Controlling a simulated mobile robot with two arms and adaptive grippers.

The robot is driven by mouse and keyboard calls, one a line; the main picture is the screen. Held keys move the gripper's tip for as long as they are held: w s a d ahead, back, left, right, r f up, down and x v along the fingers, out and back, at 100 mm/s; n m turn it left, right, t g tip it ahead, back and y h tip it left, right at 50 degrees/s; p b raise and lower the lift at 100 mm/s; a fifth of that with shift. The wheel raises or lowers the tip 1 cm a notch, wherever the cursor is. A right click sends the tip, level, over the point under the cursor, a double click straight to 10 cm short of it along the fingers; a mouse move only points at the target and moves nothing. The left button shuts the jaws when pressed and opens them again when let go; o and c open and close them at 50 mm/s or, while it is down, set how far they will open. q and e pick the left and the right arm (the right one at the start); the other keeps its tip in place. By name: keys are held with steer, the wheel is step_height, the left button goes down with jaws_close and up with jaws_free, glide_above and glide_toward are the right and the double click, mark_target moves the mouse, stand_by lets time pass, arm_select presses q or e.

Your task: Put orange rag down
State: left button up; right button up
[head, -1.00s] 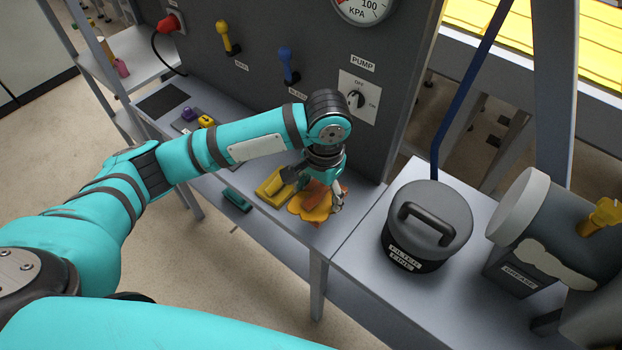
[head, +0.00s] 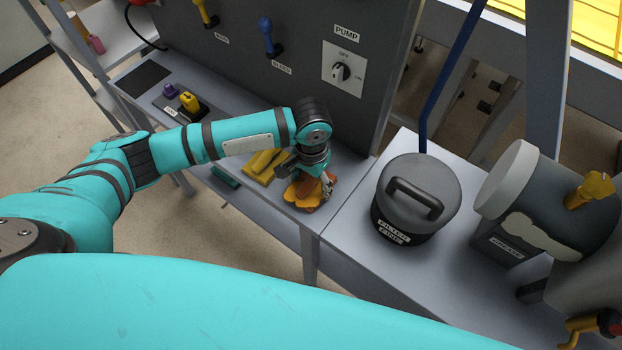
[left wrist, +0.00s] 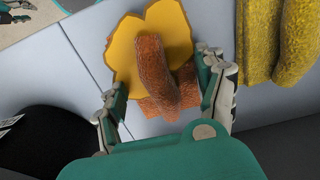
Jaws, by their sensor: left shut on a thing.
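The orange rag (left wrist: 152,72) is a rough, folded cloth between the two fingers of my left gripper (left wrist: 163,82) in the left wrist view. A flat yellow-orange patch (left wrist: 150,25) lies behind it, against the grey bench top. In the head view my left gripper (head: 312,182) points down at the bench near its front right corner, shut on the rag. The rag is largely hidden there by the fingers, with the yellow-orange patch (head: 304,199) below. I cannot tell whether the rag touches the bench. My right gripper is not in view.
A yellow cloth (head: 256,168) lies on the bench (head: 347,168) just left of the gripper; it also shows in the wrist view (left wrist: 258,40). A grey filter canister (head: 420,190) stands to the right. A panel with a pump knob (head: 342,72) rises behind.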

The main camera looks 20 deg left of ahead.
mark_target(311, 179)
arm_select(q)
steer(key=o, duration=1)
steer(key=shift+o, duration=0.2)
step_height(311, 179, up, 12)
steer(key=shift+b, duration=0.35)
